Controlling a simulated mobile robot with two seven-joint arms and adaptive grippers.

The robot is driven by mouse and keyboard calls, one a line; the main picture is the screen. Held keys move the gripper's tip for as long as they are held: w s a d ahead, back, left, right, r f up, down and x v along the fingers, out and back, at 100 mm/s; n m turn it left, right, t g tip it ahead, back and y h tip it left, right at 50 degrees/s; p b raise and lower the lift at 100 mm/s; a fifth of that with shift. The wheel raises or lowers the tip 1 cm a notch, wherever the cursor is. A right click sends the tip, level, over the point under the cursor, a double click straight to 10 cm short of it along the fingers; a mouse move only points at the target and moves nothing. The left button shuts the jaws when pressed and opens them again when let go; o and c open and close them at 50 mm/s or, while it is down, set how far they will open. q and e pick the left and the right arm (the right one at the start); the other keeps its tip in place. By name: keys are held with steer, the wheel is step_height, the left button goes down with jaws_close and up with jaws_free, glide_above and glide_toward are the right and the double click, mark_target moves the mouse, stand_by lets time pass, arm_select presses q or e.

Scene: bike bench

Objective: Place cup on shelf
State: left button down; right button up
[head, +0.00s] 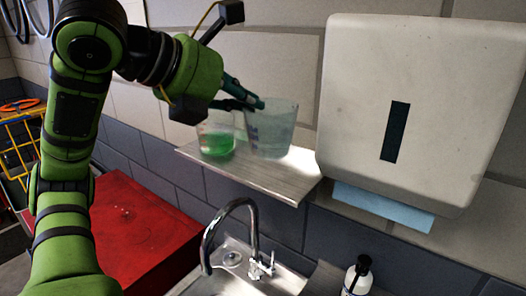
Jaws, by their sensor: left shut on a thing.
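A clear translucent cup (275,130) is at the wall shelf (283,183), over its right part. My left gripper (256,101) reaches in from the upper left and is shut on this cup at its upper left rim. The cup looks upright, and its base is at or just above the shelf surface; I cannot tell whether it touches. A second clear cup with green liquid (217,143) stands on the left part of the shelf, close beside it and partly behind the gripper. My right gripper is not in view.
A white paper towel dispenser (440,100) hangs right of the shelf, close to the cup. Below are a sink with a chrome faucet (213,228) and a bottle with a black top (357,277). A red box (135,240) stands at lower left.

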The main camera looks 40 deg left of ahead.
arm_select(q)
steer(key=w+a+f, duration=0.1)
steer(key=w+f, duration=0.2)
steer(key=w+a+f+b, duration=0.1)
steer(key=w+f, duration=0.2)
steer(key=w, duration=0.1)
steer(key=w+a+f+b, duration=0.1)
steer(key=w+f, duration=0.2)
steer(key=shift+w+a+f, duration=0.2)
steer(key=shift+w+f, duration=0.1)
steer(key=shift+f, duration=0.05)
steer(key=shift+w+f, duration=0.1)
steer(key=shift+f, duration=0.5)
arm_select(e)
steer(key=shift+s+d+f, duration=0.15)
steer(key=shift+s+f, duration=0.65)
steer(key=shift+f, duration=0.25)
arm_select(q)
steer(key=shift+f, duration=0.15)
steer(key=c, duration=1.4)
jaws_free()
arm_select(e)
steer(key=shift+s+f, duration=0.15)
arm_select(q)
steer(key=shift+o, duration=0.2)
